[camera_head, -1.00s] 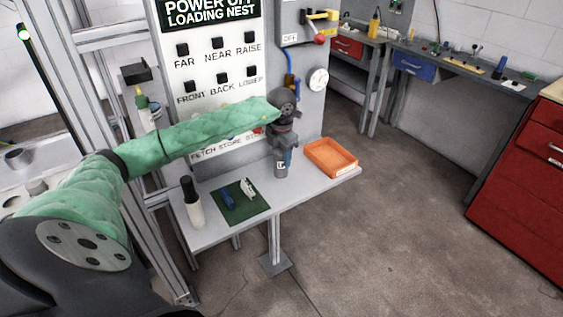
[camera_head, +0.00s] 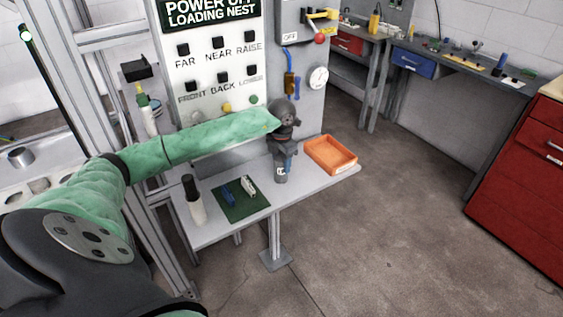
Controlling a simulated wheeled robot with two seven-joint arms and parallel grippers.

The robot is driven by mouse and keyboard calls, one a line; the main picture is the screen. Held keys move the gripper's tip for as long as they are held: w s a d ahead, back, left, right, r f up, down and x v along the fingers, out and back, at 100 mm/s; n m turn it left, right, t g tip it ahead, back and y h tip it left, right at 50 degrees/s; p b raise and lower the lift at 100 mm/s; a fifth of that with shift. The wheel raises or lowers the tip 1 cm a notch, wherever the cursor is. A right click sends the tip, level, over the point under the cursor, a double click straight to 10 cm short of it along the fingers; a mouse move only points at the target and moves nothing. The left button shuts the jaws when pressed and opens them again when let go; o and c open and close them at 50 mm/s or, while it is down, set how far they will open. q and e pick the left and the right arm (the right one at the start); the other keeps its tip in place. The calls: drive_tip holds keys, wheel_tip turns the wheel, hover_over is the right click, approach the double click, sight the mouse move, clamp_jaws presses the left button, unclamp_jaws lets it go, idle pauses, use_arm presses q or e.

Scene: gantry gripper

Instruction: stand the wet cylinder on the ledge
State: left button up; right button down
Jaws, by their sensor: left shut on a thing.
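My left gripper (camera_head: 283,150) hangs over the right half of a pale grey ledge (camera_head: 225,232) below the control panel. It is shut on a small grey cylinder (camera_head: 281,173) with a pale marked label. The cylinder looks upright, left of the orange tray. I cannot tell whether its base touches the ledge, or whether it is wet. The gripper's fingers and the cylinder's top are partly hidden by my wrist. My right gripper is not in view.
An orange tray (camera_head: 331,152) sits at the ledge's right end. A green mat (camera_head: 239,207) with small blue and white items and a white, black-topped bottle (camera_head: 194,203) are to the left. The upright panel (camera_head: 214,75) stands close behind.

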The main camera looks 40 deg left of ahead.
use_arm(q)
drive_tip(key=o, duration=1.3)
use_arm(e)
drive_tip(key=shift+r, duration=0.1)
use_arm(q)
drive_tip(key=shift+r, duration=0.1)
drive_tip(key=shift+r, duration=0.4)
wheel_tip(320, 180, up, 10)
drive_tip(key=p, duration=0.3)
drive_tip(key=shift+r, duration=0.6)
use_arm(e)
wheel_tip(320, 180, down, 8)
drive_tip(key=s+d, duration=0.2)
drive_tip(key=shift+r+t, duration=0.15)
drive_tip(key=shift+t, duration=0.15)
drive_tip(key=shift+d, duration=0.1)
